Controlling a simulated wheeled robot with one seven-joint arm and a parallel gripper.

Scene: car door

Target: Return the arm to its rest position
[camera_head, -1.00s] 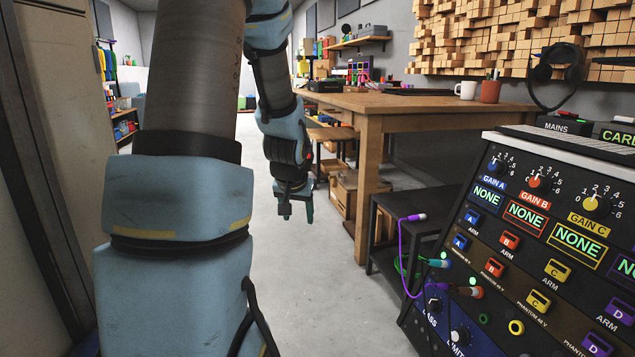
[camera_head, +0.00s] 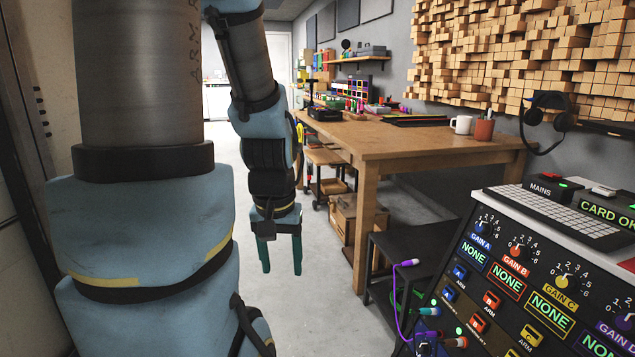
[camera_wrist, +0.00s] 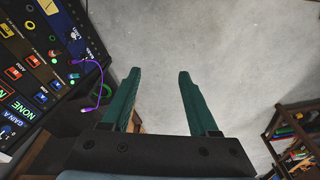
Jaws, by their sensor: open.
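My gripper (camera_head: 281,270) hangs pointing down over the grey floor, left of the wooden workbench in the head view. Its two green fingers are apart with nothing between them. In the wrist view the open fingers (camera_wrist: 157,75) point at bare concrete floor. My blue and grey arm fills the left of the head view, and its upper part is cut off by the frame.
The wooden workbench (camera_head: 430,140) stands right of my gripper, with a low black stand (camera_head: 405,250) before it. The control rack (camera_head: 530,290) with a purple cable (camera_head: 403,290) is at front right. A pale panel (camera_head: 35,120) is close on the left. Floor below my gripper is clear.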

